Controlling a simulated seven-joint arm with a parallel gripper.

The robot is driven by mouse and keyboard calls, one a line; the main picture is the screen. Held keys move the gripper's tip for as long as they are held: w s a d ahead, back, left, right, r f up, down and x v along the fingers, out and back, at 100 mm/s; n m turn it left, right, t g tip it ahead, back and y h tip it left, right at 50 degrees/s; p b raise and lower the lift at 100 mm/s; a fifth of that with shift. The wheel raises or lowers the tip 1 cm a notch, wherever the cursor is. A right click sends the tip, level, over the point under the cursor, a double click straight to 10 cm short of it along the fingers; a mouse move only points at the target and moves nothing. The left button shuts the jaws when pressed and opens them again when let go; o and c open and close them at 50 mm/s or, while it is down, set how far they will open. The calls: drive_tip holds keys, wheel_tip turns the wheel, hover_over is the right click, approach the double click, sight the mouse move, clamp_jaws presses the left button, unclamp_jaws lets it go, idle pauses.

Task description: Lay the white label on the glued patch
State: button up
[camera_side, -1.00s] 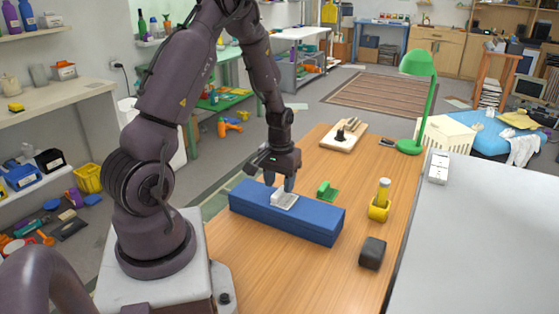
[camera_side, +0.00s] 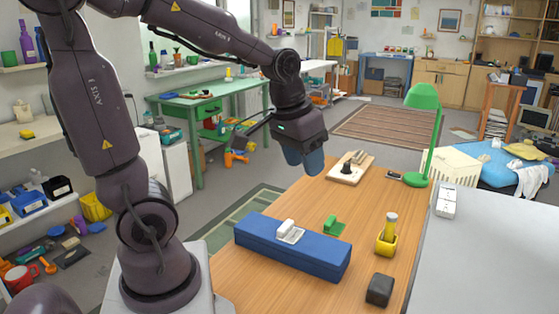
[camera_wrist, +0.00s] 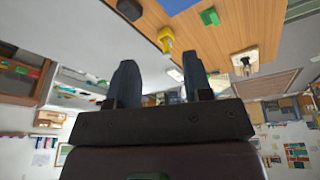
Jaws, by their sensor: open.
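A flat white piece (camera_side: 291,236) with a raised white block (camera_side: 286,226) at its left side lies on top of the long blue box (camera_side: 318,261). I take the flat piece to be the white label; whether it has a patch under it I cannot see. My gripper (camera_side: 304,165) is raised, tilted, well behind and above the box, and apart from the white piece. In the wrist view my two fingers (camera_wrist: 160,78) are spread with nothing between them. A corner of the blue box (camera_wrist: 176,18) shows there at the top.
A board with a black knob (camera_side: 350,169) and a green lamp (camera_side: 421,130) stand at the back.

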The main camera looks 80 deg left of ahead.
drive_tip(key=s+d+r+m+t, duration=0.2)
drive_tip(key=s+d+r+m, duration=0.2)
drive_tip(key=s+d, duration=0.2)
drive_tip(key=shift+s+d+h, duration=0.3)
drive_tip(key=shift+s+d, duration=0.05)
drive_tip(key=shift+d, duration=0.65)
